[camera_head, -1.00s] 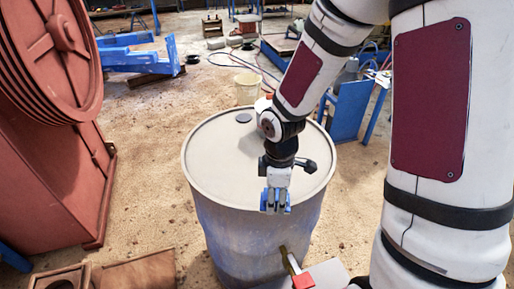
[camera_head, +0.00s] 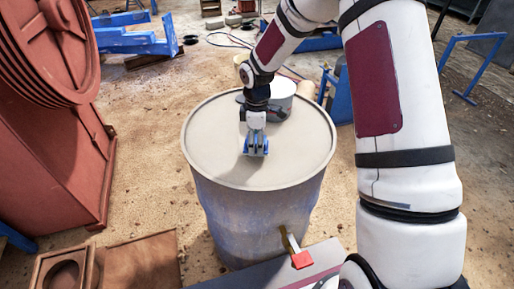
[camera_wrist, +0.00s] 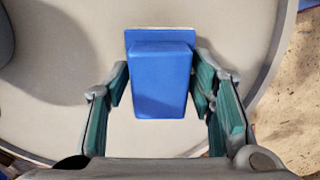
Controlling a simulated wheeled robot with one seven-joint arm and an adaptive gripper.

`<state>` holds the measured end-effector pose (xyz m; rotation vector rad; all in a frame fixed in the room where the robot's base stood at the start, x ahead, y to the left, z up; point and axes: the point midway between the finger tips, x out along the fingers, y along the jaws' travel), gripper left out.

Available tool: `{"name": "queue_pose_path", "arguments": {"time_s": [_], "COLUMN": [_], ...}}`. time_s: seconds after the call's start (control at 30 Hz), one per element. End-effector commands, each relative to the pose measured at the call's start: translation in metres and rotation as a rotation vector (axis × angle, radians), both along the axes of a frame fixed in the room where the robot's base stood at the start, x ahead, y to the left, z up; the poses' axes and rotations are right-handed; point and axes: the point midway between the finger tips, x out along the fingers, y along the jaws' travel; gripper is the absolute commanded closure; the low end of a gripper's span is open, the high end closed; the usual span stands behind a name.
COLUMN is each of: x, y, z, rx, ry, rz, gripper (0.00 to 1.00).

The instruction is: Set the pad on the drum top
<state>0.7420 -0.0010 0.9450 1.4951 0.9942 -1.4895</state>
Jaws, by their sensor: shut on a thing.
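The drum (camera_head: 255,215) stands upright in the middle of the head view, with a flat pale top (camera_head: 215,135). My gripper (camera_head: 256,150) is over the front middle part of this top. In the wrist view the pad is a blue block (camera_wrist: 160,82) with a thin pale edge at its far side. My gripper's two fingers (camera_wrist: 160,90) hold the pad from both sides, with the drum top behind it. I cannot tell whether the pad's underside touches the drum top.
A brass tap with a red handle (camera_head: 300,258) sticks out low on the drum's front. A large red machine (camera_head: 60,150) stands at the left. A brown wooden box (camera_head: 65,270) is at the lower left. Sandy floor between machine and drum is clear.

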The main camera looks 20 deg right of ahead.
Motion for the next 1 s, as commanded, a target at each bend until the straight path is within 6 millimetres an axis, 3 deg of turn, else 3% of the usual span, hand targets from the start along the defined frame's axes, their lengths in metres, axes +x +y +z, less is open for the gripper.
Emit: {"name": "queue_pose_path", "arguments": {"time_s": [0.2, 0.6, 0.63, 0.7, 1.0], "x": [-0.003, -0.002, -0.003, -0.003, -0.003], "y": [0.0, 0.0, 0.0, 0.0, 0.0], "z": [-0.026, -0.031, -0.03, -0.03, -0.029], "rx": [0.0, 0.0, 0.0, 0.0, 0.0], "ry": [0.004, 0.004, 0.004, 0.004, 0.004], "rz": [0.001, 0.001, 0.001, 0.001, 0.001], "gripper": [0.73, 0.73, 0.44, 0.3, 0.3]}}
